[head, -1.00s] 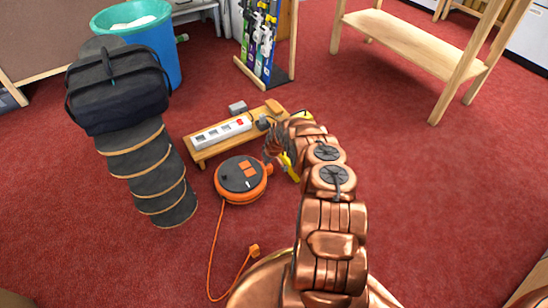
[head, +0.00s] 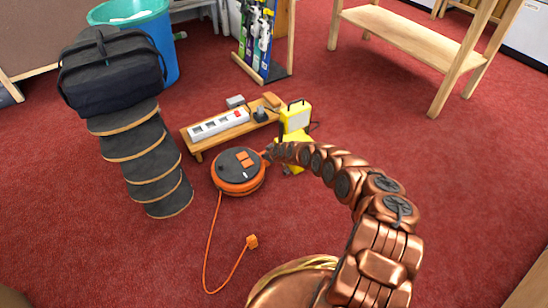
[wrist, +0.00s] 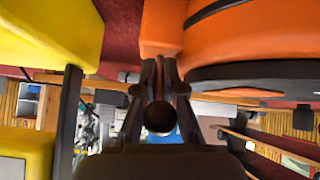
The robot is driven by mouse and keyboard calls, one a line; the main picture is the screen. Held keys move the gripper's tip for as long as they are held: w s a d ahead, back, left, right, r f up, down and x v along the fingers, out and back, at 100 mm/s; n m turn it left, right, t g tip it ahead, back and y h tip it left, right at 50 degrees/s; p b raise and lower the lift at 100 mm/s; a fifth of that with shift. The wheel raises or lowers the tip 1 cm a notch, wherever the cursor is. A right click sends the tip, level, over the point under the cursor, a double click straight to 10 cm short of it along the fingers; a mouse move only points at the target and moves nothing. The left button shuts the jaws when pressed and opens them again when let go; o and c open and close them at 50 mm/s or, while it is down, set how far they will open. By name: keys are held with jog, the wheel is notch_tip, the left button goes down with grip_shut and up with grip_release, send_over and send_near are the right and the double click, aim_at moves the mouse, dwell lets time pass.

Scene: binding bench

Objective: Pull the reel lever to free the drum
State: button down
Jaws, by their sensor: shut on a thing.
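The orange cable reel (head: 238,188) with a dark top and orange sockets lies on the red carpet. My gripper (head: 268,154) is at its right edge. In the wrist view, my gripper (wrist: 158,112) has its fingers close together, shut on the reel lever. An orange piece (wrist: 162,30) beside the reel's rim (wrist: 250,40) runs down to the fingertips. A dark round knob (wrist: 158,118) shows between the fingers. The lever's full shape is hidden by the fingers and, in the head view, by my arm.
A yellow work lamp (head: 296,118) stands close right of my gripper. A low wooden bench (head: 197,153) with a white power strip (head: 218,124) is behind the reel. An orange cable and plug (head: 252,241) lie in front.

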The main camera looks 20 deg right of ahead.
jog(key=shift+d, duration=0.1)
dwell(0.3)
jog(key=c, duration=1.3)
grip_release()
jog(key=shift+o, duration=0.2)
jog(key=shift+v, duration=0.9)
jog(key=shift+s+r, duration=0.45)
jog(key=shift+r, duration=0.05)
jog(key=shift+s+d+r, duration=0.15)
jog(key=shift+s+r, duration=0.2)
jog(key=shift+r, duration=0.2)
jog(key=shift+v, duration=1.75)
jog(key=shift+s+f, duration=0.1)
jog(key=shift+s, duration=0.05)
